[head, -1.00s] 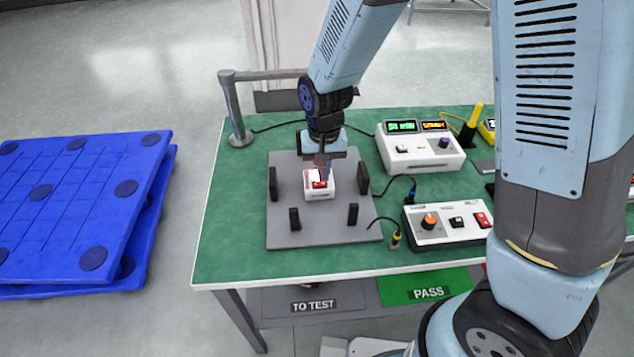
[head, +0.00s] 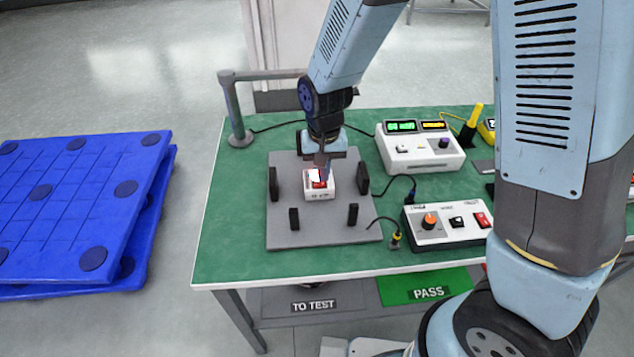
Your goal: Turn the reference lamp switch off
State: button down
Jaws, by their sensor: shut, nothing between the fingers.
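A small white box (head: 314,194) with a red rocker switch (head: 319,185) on its top sits on the grey fixture plate (head: 325,233). My gripper (head: 322,172) points down at the box, shut and empty, with its tips at or just above the red rocker. The fingers hide part of the rocker, so I cannot tell contact or which way it is tipped. A white control box (head: 440,237) at the right has an orange knob (head: 430,221), a black switch (head: 456,222) and a red switch (head: 482,219). I cannot read which switch is labelled reference lamp.
Black posts (head: 294,219) stand around the box on the plate. A white instrument (head: 425,160) with lit green and orange displays stands behind right. Cables cross the green bench (head: 235,235). Blue pallets (head: 75,215) lie on the floor at left.

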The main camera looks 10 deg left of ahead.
jog(key=shift+f, duration=0.85)
dwell(0.7)
jog(key=shift+r, duration=3.55)
jog(key=shift+w+d+r, duration=0.1)
jog(key=w+d+r+t, duration=0.1)
jog(key=w+d+r, duration=0.1)
jog(key=d+r, duration=0.6)
jog(key=s+d+r+m+t, duration=0.1)
jog(key=s+d+r, duration=0.3)
jog(key=d, duration=0.3)
jog(key=s+d+r+t, duration=0.2)
jog(key=s+d+r, duration=0.2)
jog(key=d+r, duration=0.2)
jog(key=s+d+r+m+t, duration=0.1)
jog(key=s+d+r, duration=0.4)
jog(key=d, duration=0.3)
jog(key=shift+d+r+m+t, duration=0.2)
jog(key=shift+d+m+t, duration=0.1)
jog(key=shift+d, duration=0.1)
